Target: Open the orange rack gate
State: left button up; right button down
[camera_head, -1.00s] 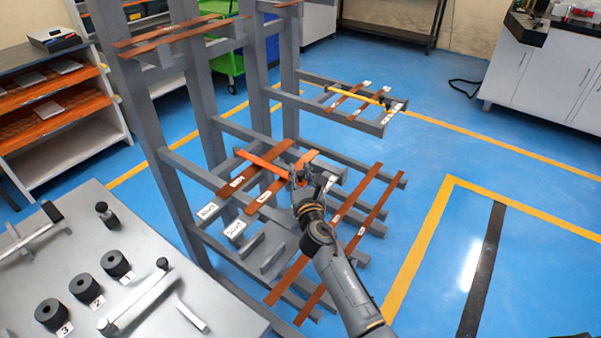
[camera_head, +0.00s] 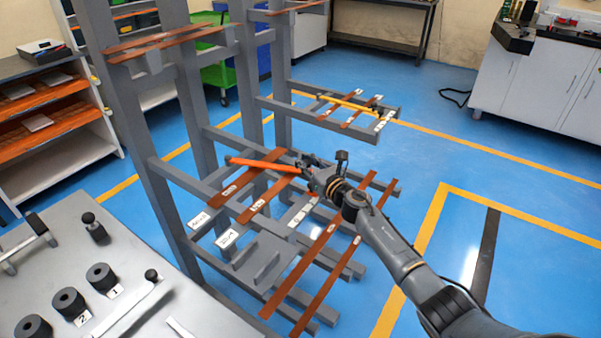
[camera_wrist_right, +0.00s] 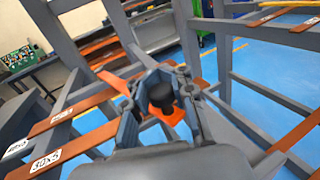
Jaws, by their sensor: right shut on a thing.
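The orange rack gate (camera_head: 262,164) is a thin bar at the middle level of the grey rack, above the ends of the copper bars. Its left end is at the rack and its right end reaches my right gripper (camera_head: 308,166). In the right wrist view, my right gripper (camera_wrist_right: 161,92) is shut on the gate's black knob (camera_wrist_right: 162,96), with the orange end of the gate (camera_wrist_right: 172,115) just below it. The fingers hide part of the knob. My left gripper is not in view.
Labelled copper bars (camera_head: 240,180) lie across the grey rack arms (camera_head: 180,178) under and beside the gate. A yellow gate (camera_head: 345,102) sits on another rack section behind. A grey bench with black rollers (camera_head: 68,301) stands front left.

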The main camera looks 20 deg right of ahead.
jog(key=shift+d+f, duration=0.15)
jog(key=shift+d, duration=0.3)
jog(key=c, duration=1.1)
grip_release()
jog(key=shift+s+d, duration=0.15)
jog(key=shift+d, duration=0.1)
jog(key=shift+a, duration=0.2)
jog(key=v, duration=1.2)
